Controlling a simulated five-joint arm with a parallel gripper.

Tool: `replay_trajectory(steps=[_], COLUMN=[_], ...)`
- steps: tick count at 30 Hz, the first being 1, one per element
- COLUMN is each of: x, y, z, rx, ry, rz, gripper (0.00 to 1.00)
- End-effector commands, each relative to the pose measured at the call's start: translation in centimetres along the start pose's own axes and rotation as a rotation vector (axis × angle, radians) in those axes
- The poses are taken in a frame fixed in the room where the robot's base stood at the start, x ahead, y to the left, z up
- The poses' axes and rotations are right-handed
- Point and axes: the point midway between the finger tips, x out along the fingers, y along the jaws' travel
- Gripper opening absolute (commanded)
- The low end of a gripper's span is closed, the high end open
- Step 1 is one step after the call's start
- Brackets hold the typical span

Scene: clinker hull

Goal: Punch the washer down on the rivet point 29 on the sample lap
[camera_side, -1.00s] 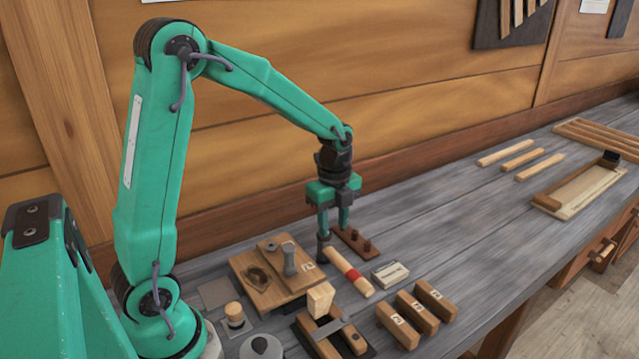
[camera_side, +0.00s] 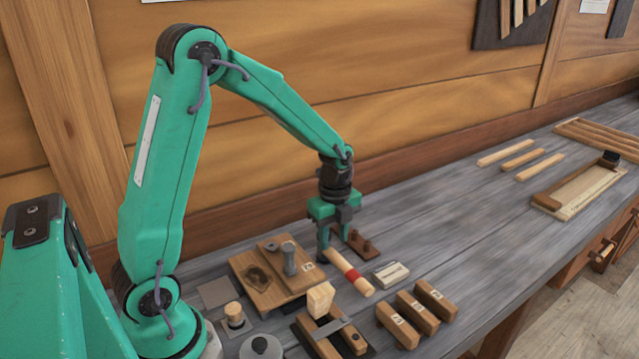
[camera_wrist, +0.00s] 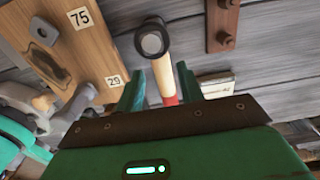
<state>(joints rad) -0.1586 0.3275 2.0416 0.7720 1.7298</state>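The sample lap (camera_side: 262,291) is a wooden board with a raised plank at the front left of the bench. The wrist view shows its labels 75 and 29 (camera_wrist: 114,81). An upright grey metal tool (camera_side: 289,260) stands on it. A hammer with a pale handle (camera_side: 343,265) and a red band lies just right of the lap. Its dark round head (camera_wrist: 152,40) shows in the wrist view. My gripper (camera_wrist: 160,85) is open and low, with its fingers apart on either side of the handle. I cannot make out the washer on the rivet point.
A brown strip with dark pegs (camera_side: 358,243) lies behind the hammer. A pale block (camera_side: 391,273) lies to its right. Numbered wooden blocks (camera_side: 418,311) and a dark-based fixture (camera_side: 335,338) stand in front. The bench farther right has clear room before the wooden strips (camera_side: 532,166).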

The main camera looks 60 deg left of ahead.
Motion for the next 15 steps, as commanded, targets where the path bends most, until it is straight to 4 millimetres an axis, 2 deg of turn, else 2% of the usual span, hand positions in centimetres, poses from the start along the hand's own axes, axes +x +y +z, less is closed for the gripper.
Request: replay_trajectory(steps=[15], x=[4.2], y=[0.0], z=[0.0], rx=[0.000], ry=[0.000], rz=[0.003], gripper=[0.37])
